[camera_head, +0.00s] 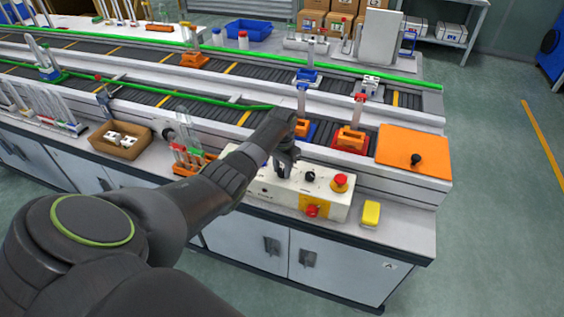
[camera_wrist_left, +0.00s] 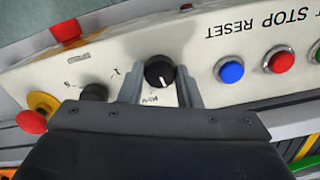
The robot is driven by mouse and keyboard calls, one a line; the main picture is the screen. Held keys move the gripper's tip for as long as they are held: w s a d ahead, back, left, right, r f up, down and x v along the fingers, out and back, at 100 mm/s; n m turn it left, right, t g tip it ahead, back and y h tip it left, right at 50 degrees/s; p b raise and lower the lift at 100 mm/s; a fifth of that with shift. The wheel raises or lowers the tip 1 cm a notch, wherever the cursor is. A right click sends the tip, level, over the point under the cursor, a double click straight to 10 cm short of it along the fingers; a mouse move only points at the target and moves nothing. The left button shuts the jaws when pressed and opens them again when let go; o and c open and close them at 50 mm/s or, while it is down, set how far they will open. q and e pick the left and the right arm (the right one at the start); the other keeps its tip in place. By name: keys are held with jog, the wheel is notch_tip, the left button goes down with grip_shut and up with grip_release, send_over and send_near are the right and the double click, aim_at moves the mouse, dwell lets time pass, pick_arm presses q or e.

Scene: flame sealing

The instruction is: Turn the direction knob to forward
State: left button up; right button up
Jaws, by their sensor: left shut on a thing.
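The pale control box (camera_head: 272,188) stands on the bench front, at the middle right of the head view. My left gripper (camera_head: 283,166) reaches down onto its left part and hides the knob there. In the left wrist view, a round black knob (camera_wrist_left: 160,73), apparently the direction knob, sits between the two grey fingertips of my left gripper (camera_wrist_left: 160,84), which is shut on it. Its white mark points down, slightly right, in that view. The small label below it is too blurred to read. My right gripper is not in view.
A second black knob (camera_wrist_left: 95,92) sits close beside the fingers. Blue (camera_wrist_left: 231,70) and red (camera_wrist_left: 279,60) buttons lie to the right. A red emergency button (camera_head: 340,182) and a red switch on yellow (camera_head: 312,210) are near. A yellow block (camera_head: 371,213) lies beside the box.

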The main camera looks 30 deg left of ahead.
aim_at(282, 171)
pick_arm(q)
jog(key=shift+w+r+n+p, duration=0.15)
jog(key=shift+n+p, duration=0.75)
jog(key=shift+n, duration=1)
jog(key=o, duration=1)
jog(key=shift+c, duration=0.2)
jog(key=shift+r, duration=0.45)
notch_tip(282, 171, up, 16)
jog(key=b, duration=0.1)
jog(key=shift+r, duration=0.2)
